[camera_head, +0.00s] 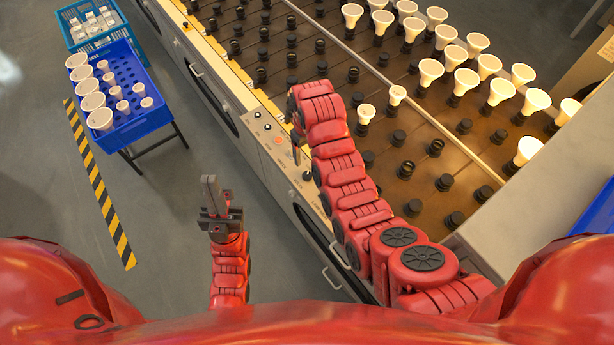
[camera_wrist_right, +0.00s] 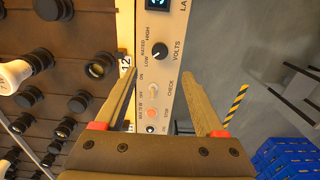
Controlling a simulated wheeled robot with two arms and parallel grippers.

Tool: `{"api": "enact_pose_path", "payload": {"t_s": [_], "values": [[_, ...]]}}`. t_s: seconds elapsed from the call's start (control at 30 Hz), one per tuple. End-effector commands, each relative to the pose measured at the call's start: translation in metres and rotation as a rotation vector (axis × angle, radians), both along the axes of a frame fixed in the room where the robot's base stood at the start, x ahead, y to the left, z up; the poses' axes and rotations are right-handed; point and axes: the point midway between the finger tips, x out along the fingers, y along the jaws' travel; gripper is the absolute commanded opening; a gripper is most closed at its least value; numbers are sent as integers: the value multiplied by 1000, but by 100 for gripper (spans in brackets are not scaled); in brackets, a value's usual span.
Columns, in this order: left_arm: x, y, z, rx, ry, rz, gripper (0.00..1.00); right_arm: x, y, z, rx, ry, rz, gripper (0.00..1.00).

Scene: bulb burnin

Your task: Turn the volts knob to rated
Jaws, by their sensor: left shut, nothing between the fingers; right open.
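The volts knob (camera_wrist_right: 160,52) is small, round and black with a white pointer mark. It sits on the beige control panel (camera_wrist_right: 177,88), beside the labels LOW, RATED and HIGH. Its pointer seems to lean toward LOW, but it is small. My right gripper (camera_wrist_right: 156,70) is open, its two fingers on either side of the panel strip, with the knob beyond the tips and nothing held. In the head view my right arm reaches over the panel (camera_head: 262,122) and hides part of it. My left gripper (camera_head: 211,182) is shut and empty, over the floor left of the bench.
The bench (camera_head: 425,170) carries rows of black sockets, several with white bulbs (camera_head: 431,70). Below the knob on the panel are a toggle and an orange stop button (camera_wrist_right: 151,113). A blue crate (camera_head: 150,122) with bulbs stands at the left. The floor between is clear.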

Motion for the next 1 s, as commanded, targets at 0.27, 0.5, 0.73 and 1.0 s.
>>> {"api": "enact_pose_path", "payload": {"t_s": [0.27,0.5,0.73,1.0], "values": [[0,0,19,0,0,0,0,0,0,-45,-1,3,1,72],[0,0,25,0,0,0,0,0,1,-75,0,2,1,72],[0,0,22,0,0,0,0,2,1,-98,0,-3,2,72],[0,0,18,0,0,0,0,0,0,-113,1,-1,0,72]]}}
